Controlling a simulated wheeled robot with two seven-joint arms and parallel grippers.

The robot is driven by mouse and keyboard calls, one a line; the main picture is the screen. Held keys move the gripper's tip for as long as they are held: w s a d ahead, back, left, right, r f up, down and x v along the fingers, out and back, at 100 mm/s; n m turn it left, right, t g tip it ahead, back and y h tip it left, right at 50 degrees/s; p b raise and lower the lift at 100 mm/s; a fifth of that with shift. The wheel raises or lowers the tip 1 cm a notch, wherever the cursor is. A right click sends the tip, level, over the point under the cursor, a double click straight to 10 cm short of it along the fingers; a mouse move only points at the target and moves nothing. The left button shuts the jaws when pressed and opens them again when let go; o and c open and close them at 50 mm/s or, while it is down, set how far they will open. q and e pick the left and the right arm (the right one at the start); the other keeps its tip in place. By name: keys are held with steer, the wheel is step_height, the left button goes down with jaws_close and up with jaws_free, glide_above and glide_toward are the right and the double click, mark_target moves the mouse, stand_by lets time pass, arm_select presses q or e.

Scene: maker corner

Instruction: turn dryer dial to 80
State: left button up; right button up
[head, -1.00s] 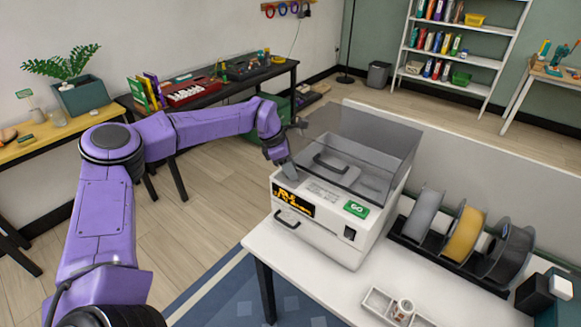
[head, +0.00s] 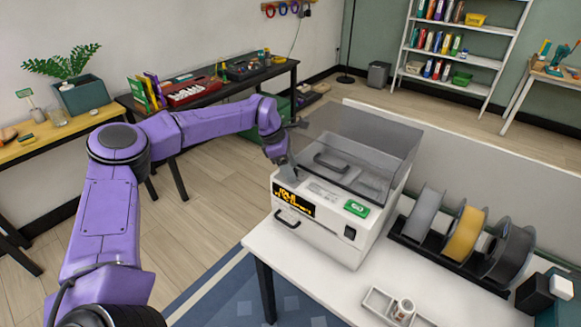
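The white dryer (head: 320,238) stands on the white table with its smoky clear lid (head: 360,140) on top. Its front top edge carries a dark panel with yellow markings (head: 293,201), a small light label and a green button (head: 356,208). My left gripper (head: 287,172) points down at the dryer's left front top corner, just behind the dark panel. Its fingers are small and partly hidden, so I cannot tell whether they are open or shut. The dial is not clearly visible; the gripper may cover it. My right gripper is out of view.
Several filament spools (head: 463,235) stand in a black rack right of the dryer. A small white tray (head: 379,304) with a roll in it lies at the table's front. A low grey partition (head: 480,165) runs behind the table. Open floor lies left of the table.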

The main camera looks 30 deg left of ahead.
arm_select(q)
steer(key=shift+a+r, duration=0.15)
steer(key=shift+r, duration=0.25)
steer(key=b+v, duration=0.2)
steer(key=v, duration=0.7)
steer(key=shift+s+r, duration=0.15)
steer(key=shift+r, duration=0.2)
steer(key=shift+a, duration=0.15)
